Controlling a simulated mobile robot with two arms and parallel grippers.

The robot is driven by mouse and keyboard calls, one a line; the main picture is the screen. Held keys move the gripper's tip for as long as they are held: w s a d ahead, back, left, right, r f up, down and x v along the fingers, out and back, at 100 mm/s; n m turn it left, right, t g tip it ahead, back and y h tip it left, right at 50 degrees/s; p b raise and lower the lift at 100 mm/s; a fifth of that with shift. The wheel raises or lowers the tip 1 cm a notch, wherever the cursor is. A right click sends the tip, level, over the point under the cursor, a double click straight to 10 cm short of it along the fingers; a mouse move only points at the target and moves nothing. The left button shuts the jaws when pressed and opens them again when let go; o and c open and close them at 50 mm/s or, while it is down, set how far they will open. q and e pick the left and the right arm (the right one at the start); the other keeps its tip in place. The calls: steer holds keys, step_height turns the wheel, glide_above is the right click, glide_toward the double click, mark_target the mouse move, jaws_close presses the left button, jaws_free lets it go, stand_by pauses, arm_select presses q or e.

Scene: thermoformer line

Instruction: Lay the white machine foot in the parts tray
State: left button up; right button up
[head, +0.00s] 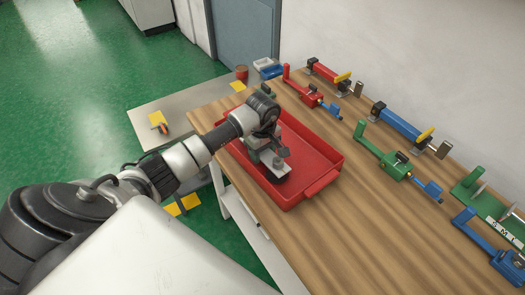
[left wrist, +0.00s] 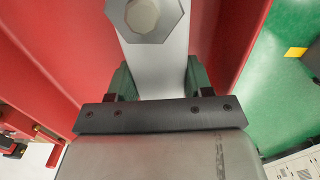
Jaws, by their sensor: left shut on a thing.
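The red parts tray (head: 318,186) lies on the wooden bench. My left gripper (head: 268,157) is over the inside of the tray and points down. It is shut on the white machine foot (head: 275,174), whose pale flat bar sticks out from the jaws. In the left wrist view the white machine foot (left wrist: 157,62) runs between the green fingers of my left gripper (left wrist: 156,88), with a grey hexagonal head at its far end. Red tray walls (left wrist: 235,30) show on both sides. I cannot tell whether the foot touches the tray floor. My right gripper is not in view.
Red, blue and green clamp-like fixtures (head: 405,127) stand along the wall side of the wooden bench (head: 350,225). A grey side table (head: 150,120) holds an orange-and-grey item (head: 159,122). A red can (head: 242,73) and a blue bin (head: 270,71) stand behind the tray.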

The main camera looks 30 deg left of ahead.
arm_select(q)
steer(key=shift+f, duration=0.2)
steer(key=o, duration=1.2)
steer(key=shift+o, duration=1)
step_height(320, 180, up, 11)
steer(key=shift+f+b, duration=0.1)
steer(key=shift+b, duration=0.9)
